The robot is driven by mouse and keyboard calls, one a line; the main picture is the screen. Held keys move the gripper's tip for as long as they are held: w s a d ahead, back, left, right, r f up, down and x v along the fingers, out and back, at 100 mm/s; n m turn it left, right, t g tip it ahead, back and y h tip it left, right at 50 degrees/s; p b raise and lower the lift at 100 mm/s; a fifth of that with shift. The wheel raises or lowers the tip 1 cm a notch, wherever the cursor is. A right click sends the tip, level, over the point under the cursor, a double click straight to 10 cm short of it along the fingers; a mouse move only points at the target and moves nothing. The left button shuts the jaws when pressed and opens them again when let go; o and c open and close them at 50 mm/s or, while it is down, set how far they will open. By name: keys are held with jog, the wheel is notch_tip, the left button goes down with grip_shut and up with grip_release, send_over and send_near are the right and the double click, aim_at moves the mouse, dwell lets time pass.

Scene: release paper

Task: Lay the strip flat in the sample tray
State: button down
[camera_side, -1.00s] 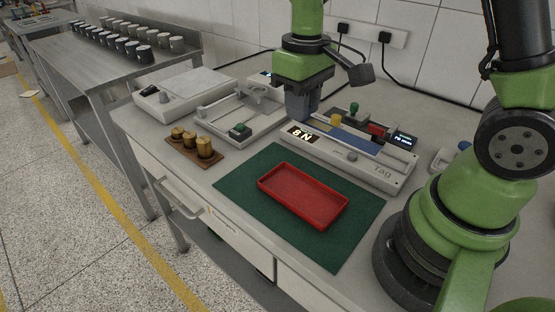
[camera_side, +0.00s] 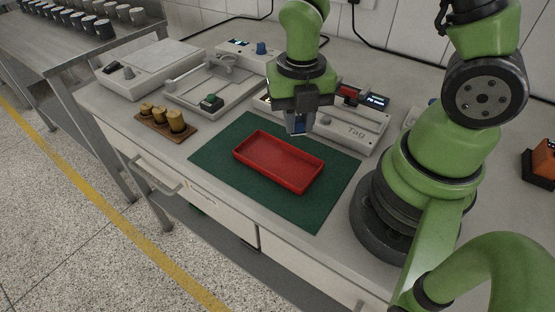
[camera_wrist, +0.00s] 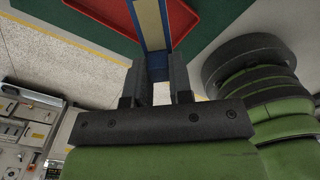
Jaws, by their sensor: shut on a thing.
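The red sample tray (camera_side: 279,163) lies on the green mat in the side view, its inside bare. Parts of it show at the top of the wrist view (camera_wrist: 108,12). My gripper (camera_side: 299,128) is above the far side of the tray, between it and the grey tester, pointing down. In the wrist view my gripper (camera_wrist: 158,84) is shut on the strip (camera_wrist: 151,24), which is blue with a pale cream band and extends from the jaws over the tray. The strip is mostly hidden in the side view, and its far end is cut off in the wrist view.
The green mat (camera_side: 222,166) has free room around the tray. The grey tester marked "Tag" (camera_side: 358,130) stands behind my gripper.

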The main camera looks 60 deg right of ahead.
aim_at(305, 175)
jog(key=s+f+n, duration=0.1)
jog(key=f+n, duration=0.5)
jog(key=s+f+n, duration=0.1)
jog(key=f+n, duration=0.2)
jog(key=shift+s+a, duration=0.2)
jog(key=shift+s, duration=0.1)
jog(key=shift+w+f, duration=0.1)
jog(key=shift+f, duration=0.2)
jog(key=shift+f, duration=0.2)
jog(key=c, duration=1)
grip_release()
